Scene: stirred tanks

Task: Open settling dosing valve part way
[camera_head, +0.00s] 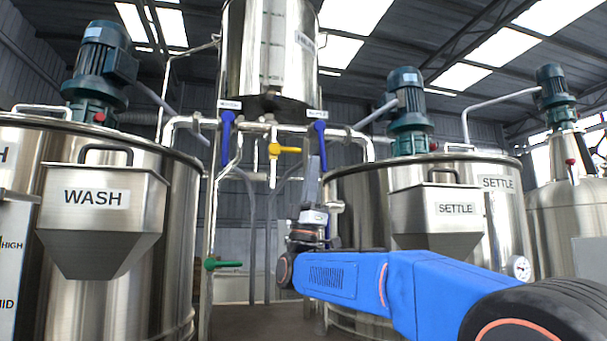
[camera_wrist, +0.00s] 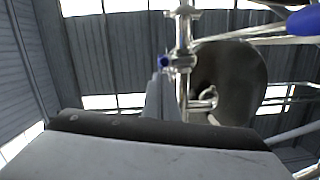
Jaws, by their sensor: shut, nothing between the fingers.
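The right blue valve handle (camera_head: 320,132) hangs down from the pipe that runs to the settle tank (camera_head: 345,190). A small label above it is too small to read. My gripper (camera_head: 314,160) points up just below and in front of this handle, overlapping its lower part in the head view. In the wrist view my shut gripper (camera_wrist: 160,80) is seen from behind, with a small blue part (camera_wrist: 163,62) just beyond its tips. I cannot tell whether they touch. Another blue piece (camera_wrist: 303,22) shows at the upper right there.
A second blue handle (camera_head: 227,130) hangs on the left pipe towards the wash tank (camera_head: 180,230). A yellow handle (camera_head: 285,150) sits between them, and a green handle (camera_head: 223,264) is lower left. A steel vessel (camera_head: 245,50) hangs above. The settle hopper (camera_head: 410,215) is right of my gripper.

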